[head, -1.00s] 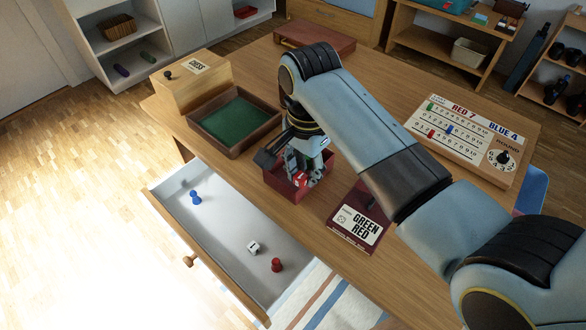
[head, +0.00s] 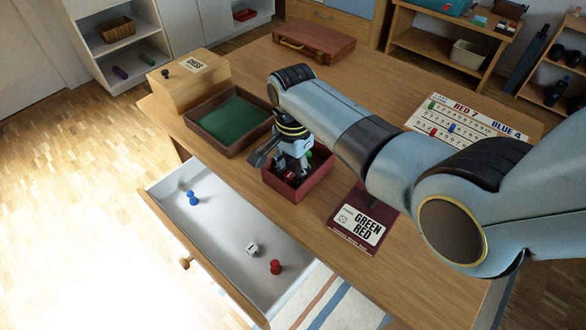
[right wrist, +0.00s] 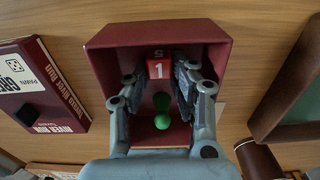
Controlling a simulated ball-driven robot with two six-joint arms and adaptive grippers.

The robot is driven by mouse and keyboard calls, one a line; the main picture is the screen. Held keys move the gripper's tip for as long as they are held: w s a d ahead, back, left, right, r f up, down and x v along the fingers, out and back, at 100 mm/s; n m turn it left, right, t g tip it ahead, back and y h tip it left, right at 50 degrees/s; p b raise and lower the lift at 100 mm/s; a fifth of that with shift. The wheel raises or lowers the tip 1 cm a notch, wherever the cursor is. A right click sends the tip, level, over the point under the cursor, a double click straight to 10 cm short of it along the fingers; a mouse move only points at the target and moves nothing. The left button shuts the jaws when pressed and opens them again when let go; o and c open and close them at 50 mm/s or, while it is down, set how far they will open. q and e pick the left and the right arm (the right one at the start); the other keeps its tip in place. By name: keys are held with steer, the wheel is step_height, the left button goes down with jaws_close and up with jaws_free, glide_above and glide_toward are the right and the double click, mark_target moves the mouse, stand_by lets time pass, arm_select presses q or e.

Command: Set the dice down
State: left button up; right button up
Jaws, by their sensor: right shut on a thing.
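In the head view my right gripper (head: 291,172) reaches down into a dark red open box (head: 312,186) on the table. I cannot tell whether the die touches the box floor. A green pawn (right wrist: 161,111) is in the box, near the die, between my fingers in the right wrist view. A white die (head: 252,249) lies in the open drawer (head: 225,238). My left gripper is not in view.
The drawer also holds a blue pawn (head: 193,198) and a red pawn (head: 276,267). A tray with green lining (head: 204,148) stands left of the box. A dark red card box marked GREEN RED (head: 349,247) lies to its right. A scoreboard (head: 440,103) is further right.

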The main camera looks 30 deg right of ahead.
mark_target(293, 172)
steer(key=o, duration=0.8)
steer(key=shift+f, duration=0.1)
step_height(293, 172, up, 12)
steer(key=shift+r+p, duration=0.15)
steer(key=shift+p, duration=0.9)
